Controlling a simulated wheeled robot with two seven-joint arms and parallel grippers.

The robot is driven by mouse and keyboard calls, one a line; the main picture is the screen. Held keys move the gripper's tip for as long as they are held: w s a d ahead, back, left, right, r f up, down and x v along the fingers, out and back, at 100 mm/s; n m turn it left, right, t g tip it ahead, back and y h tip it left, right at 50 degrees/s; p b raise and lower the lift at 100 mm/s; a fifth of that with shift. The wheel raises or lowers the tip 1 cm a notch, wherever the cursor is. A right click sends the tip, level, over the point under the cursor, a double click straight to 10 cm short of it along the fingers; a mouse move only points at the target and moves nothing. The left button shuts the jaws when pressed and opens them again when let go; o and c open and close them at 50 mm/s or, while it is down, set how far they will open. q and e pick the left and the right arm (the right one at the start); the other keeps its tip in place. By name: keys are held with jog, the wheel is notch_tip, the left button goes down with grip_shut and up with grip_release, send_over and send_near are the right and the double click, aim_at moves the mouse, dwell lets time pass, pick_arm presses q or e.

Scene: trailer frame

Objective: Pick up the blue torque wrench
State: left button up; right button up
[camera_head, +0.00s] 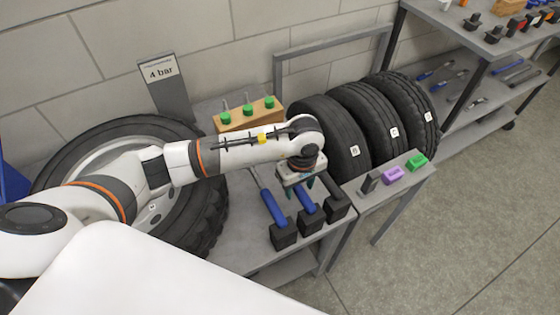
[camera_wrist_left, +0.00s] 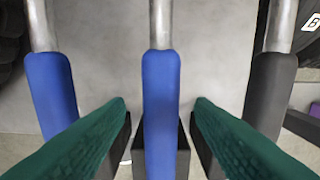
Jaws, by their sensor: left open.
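Three wrenches with metal shafts lie side by side on a grey table, their handle ends at black blocks. The left one has a blue handle (camera_head: 272,207), also in the left wrist view (camera_wrist_left: 50,90). The middle one has a blue handle (camera_head: 307,198), also in the wrist view (camera_wrist_left: 160,90). The right one has a black handle (camera_head: 335,193), also in the wrist view (camera_wrist_left: 270,90). My left gripper (camera_head: 299,186) is open above them. In the wrist view its green fingertips (camera_wrist_left: 160,106) stand either side of the middle blue handle, apart from it. My right gripper is not in view.
A large wheel (camera_head: 212,222) lies left of the wrenches, under my left arm. Several upright tyres (camera_head: 338,133) stand behind right. A wooden block (camera_head: 232,121) with green-topped pins is at the back. A small shelf (camera_head: 405,190) holds black, purple and green pieces.

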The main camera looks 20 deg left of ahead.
pick_arm(q)
jog(key=shift+f, duration=1.15)
grip_shut()
jog(key=shift+w+r, duration=0.1)
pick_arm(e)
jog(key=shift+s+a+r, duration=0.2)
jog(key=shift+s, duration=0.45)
pick_arm(q)
jog(key=shift+r, duration=0.1)
